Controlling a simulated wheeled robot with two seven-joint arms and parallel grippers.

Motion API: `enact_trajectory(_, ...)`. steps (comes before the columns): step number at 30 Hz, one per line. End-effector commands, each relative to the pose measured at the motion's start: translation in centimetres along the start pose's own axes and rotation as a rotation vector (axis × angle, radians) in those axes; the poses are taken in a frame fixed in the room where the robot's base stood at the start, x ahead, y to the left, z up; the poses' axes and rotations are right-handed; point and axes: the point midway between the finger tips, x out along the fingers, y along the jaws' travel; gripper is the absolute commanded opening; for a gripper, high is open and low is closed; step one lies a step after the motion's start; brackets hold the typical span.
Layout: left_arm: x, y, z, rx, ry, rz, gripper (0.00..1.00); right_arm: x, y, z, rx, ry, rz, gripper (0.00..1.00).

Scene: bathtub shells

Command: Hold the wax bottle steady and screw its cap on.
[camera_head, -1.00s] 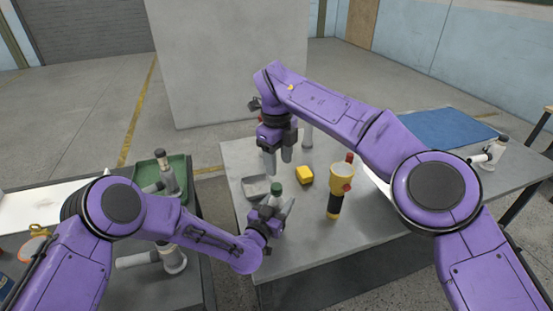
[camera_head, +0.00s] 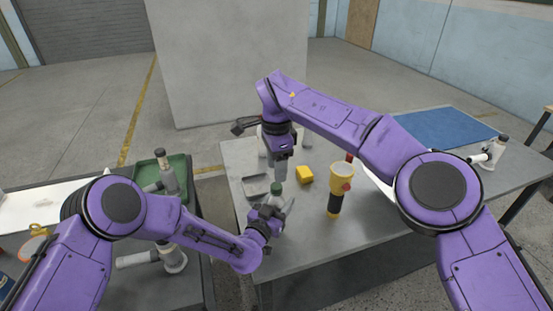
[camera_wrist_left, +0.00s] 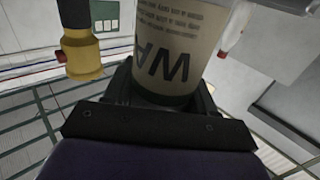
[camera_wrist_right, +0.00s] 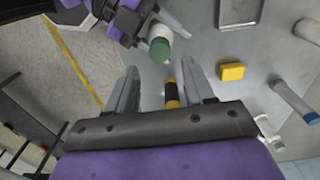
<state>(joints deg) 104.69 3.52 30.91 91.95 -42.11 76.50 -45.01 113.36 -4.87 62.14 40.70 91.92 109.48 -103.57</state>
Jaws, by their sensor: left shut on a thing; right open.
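The wax bottle is upright in my left gripper (camera_head: 275,212), which is shut around its body near the table's front left. Its pale label with dark "WA" lettering fills the left wrist view (camera_wrist_left: 180,45). The green cap (camera_head: 276,188) shows at the bottle's top; how tightly it sits I cannot tell. The cap also shows in the right wrist view (camera_wrist_right: 160,50), just beyond the fingertips. My right gripper (camera_head: 280,170) is open and empty, pointing down close above and behind the cap. Its spread fingers show in the right wrist view (camera_wrist_right: 160,75).
A yellow and black flashlight (camera_head: 336,190) stands right of the bottle. A yellow block (camera_head: 305,174) and a grey tray (camera_head: 256,186) lie nearby. A blue mat (camera_head: 440,128) is at the back right. A green bin (camera_head: 178,168) stands on the left table. The table's front right is clear.

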Motion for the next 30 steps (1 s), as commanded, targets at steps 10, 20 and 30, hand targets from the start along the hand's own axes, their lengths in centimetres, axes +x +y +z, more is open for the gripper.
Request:
enact_trajectory(10,0.0,0.0,0.1,0.0,-0.001,0.0,0.0,5.3,0.1,0.1,-0.001,-0.001,0.003,0.53)
enact_trajectory(20,0.0,0.0,0.1,0.0,-0.001,0.0,0.0,6.0,0.0,0.0,0.0,-0.001,0.001,0.53)
enact_trajectory(30,0.0,0.0,0.1,0.0,-0.001,0.0,0.0,6.0,0.1,0.1,0.0,-0.001,0.001,0.0)
